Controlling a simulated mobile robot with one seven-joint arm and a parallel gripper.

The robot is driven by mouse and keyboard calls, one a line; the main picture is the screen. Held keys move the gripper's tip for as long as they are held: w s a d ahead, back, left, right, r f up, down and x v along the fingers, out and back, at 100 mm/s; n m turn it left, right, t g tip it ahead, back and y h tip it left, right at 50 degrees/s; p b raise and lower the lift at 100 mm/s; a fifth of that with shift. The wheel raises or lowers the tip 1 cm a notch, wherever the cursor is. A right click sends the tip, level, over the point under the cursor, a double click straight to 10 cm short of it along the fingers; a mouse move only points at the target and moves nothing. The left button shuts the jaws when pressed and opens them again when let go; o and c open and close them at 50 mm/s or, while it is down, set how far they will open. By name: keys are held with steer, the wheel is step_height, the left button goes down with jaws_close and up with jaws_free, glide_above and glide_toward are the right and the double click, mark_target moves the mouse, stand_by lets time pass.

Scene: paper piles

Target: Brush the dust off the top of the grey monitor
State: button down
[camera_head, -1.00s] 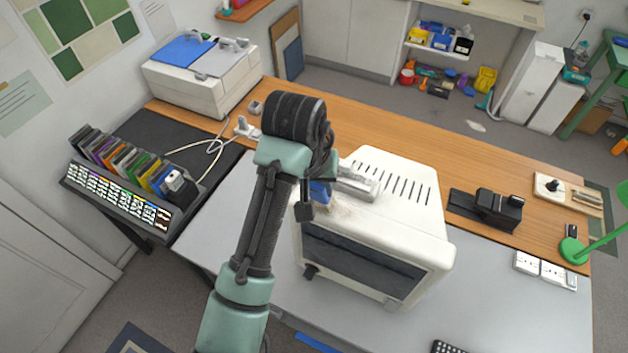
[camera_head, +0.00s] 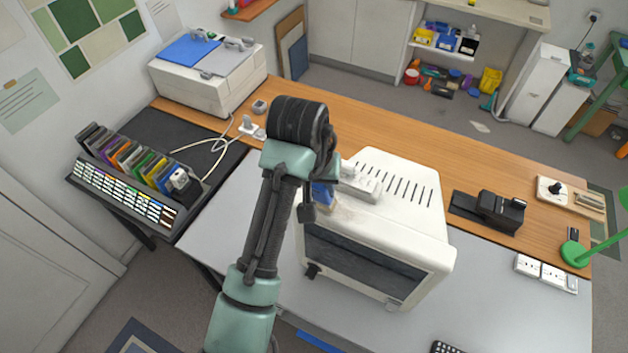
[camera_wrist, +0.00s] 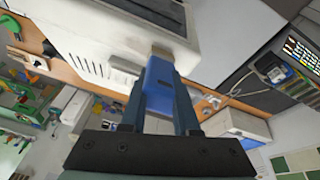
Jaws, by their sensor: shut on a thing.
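The monitor (camera_head: 420,235) is a boxy off-white case with a dark screen on its front and vent slots on top. It stands on the desk and also shows in the wrist view (camera_wrist: 90,25). My gripper (camera_wrist: 163,88) is shut on a blue-handled brush (camera_wrist: 157,72), whose tan bristles (camera_wrist: 161,51) are at the monitor top. In the head view the brush (camera_head: 322,194) shows beside my wrist, near the front left top edge. A faint brownish dust patch (camera_head: 342,211) lies there. Whether the bristles touch the surface is unclear.
A light grey block (camera_head: 361,183) sits on the monitor top close to the brush. A black device (camera_head: 490,209) stands to the right. White cables (camera_head: 213,146) and a rack of coloured cartridges (camera_head: 135,165) are at the left. The grey desk right of the monitor (camera_head: 490,290) is mostly clear.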

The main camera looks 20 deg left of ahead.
steer(key=shift+d, duration=0.3)
steer(key=shift+p, duration=0.65)
steer(key=shift+a, duration=0.6)
steer(key=shift+w+d+p, duration=0.15)
steer(key=shift+d+p, duration=0.9)
steer(key=shift+d, duration=1)
